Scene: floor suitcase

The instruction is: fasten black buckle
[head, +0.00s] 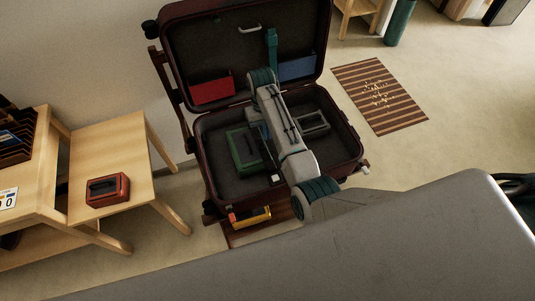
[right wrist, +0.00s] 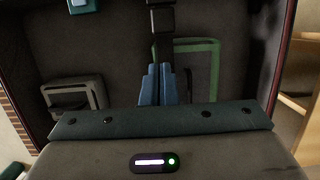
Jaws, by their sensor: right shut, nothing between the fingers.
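A black strap with black buckle parts (right wrist: 162,20) runs down the middle of the case between the packed items. It also shows in the head view (head: 269,155), partly covered by my arm. I cannot tell whether the buckle halves are joined. My right gripper (right wrist: 155,72) is shut and empty, its blue fingertips in line with the strap and close to it; touching or apart is unclear. It is mostly behind my arm in the head view (head: 262,129). My left gripper is out of view.
A green-framed item (head: 240,150) lies left in the case, a grey one (head: 313,122) right. A wooden table (head: 110,140) with a red box (head: 107,189) stands left.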

